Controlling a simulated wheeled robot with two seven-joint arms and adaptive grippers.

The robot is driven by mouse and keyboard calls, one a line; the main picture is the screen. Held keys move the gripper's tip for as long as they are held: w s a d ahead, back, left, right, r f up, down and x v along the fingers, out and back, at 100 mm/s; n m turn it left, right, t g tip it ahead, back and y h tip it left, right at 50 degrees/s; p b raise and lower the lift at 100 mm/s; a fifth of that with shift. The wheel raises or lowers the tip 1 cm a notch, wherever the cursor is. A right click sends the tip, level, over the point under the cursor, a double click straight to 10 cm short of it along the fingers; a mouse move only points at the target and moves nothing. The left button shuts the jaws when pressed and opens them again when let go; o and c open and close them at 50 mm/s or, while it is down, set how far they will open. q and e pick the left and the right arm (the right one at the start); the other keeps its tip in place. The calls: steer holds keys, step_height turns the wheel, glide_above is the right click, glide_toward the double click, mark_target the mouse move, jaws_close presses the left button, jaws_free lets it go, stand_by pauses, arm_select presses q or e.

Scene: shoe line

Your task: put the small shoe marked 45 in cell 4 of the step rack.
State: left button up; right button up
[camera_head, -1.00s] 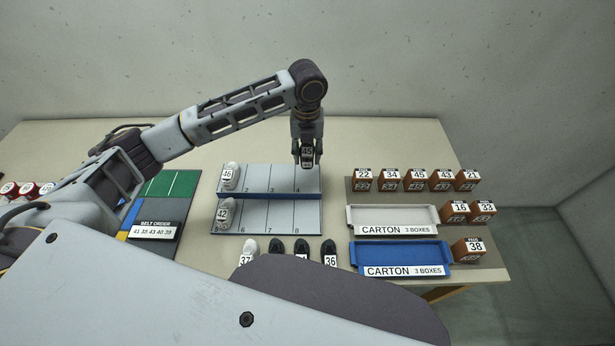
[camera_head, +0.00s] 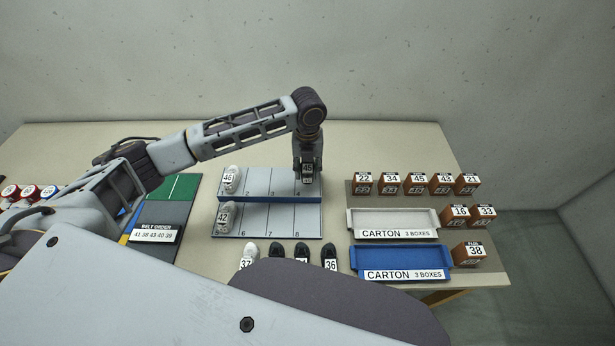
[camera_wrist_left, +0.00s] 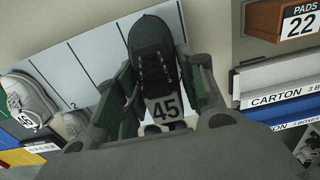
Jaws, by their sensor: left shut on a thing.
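My left gripper (camera_head: 308,176) is shut on the small dark shoe marked 45 (camera_wrist_left: 160,75), which also shows in the head view (camera_head: 307,172). It holds the shoe over the right end of the upper row of the step rack (camera_head: 270,182), at the cell 4 area. I cannot tell whether the shoe touches the rack; the gripper hides most of that cell. A white shoe marked 46 (camera_head: 231,179) lies in the upper row's leftmost cell. A white shoe marked 42 (camera_head: 226,217) lies in the lower row's leftmost cell. My right gripper is not in view.
Several shoes, including a white one marked 37 (camera_head: 248,255) and a dark one marked 36 (camera_head: 329,257), stand in front of the rack. A white carton (camera_head: 393,220), a blue carton (camera_head: 402,258) and several brown boxes (camera_head: 417,183) are to the right.

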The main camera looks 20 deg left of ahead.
mark_target(308, 164)
arm_select(q)
steer(key=shift+f, duration=2.25)
steer(key=o, duration=1)
steer(key=shift+f, duration=0.15)
steer(key=shift+r+b, duration=0.3)
steer(key=shift+r, duration=5.85)
